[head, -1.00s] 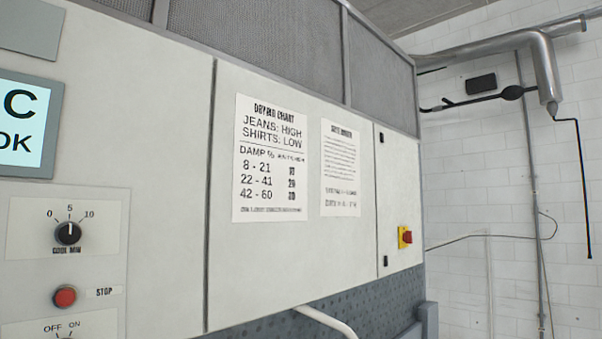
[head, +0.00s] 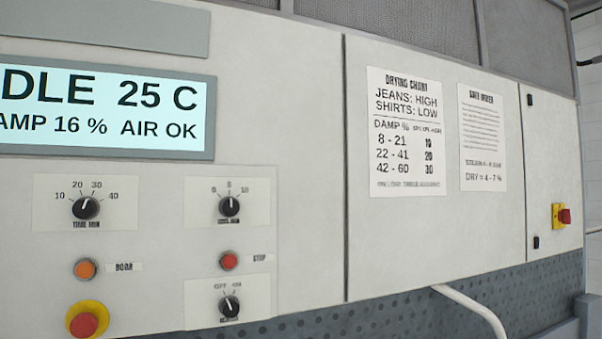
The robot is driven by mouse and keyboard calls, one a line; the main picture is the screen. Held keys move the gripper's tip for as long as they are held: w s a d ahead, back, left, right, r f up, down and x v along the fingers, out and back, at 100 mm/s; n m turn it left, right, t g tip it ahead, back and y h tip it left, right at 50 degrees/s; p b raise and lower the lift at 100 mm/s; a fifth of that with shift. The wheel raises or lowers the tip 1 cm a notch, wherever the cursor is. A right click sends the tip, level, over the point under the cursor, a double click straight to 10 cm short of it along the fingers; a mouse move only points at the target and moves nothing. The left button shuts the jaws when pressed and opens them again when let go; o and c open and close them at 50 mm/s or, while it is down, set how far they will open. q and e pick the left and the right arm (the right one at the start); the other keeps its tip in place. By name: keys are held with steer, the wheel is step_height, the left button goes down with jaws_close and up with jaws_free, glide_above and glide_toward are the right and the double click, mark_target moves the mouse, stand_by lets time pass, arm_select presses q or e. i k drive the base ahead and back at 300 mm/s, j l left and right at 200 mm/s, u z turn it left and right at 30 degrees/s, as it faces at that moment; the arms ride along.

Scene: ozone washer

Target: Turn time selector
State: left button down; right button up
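The time selector (head: 86,208) is a black knob on a white plate labelled TIME MIN, at the left of the panel in the head view. Its scale reads 10, 20, 30, 40, and its white pointer looks turned up, between 20 and 30. The display (head: 105,110) above it reads "DLE 25 C", "AMP 16 %" and "AIR OK", cut off at the left. The drying chart (head: 407,132) lists damp 8 - 21 beside 10, 22 - 41 beside 20, and 42 - 60 beside 30. Neither gripper is in view.
Right of the time selector is a second knob (head: 229,206) marked 0, 5, 10. Below are an orange DOOR button (head: 86,269), a red STOP button (head: 228,261), an OFF/ON knob (head: 229,306) and a red emergency button (head: 86,322). A yellow-red switch (head: 562,216) is at the right.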

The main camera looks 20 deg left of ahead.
mark_target(85, 208)
steer(key=k+j+u, duration=0.15)
steer(key=j, duration=0.6)
steer(key=j+u, duration=0.2)
steer(key=j, duration=0.55)
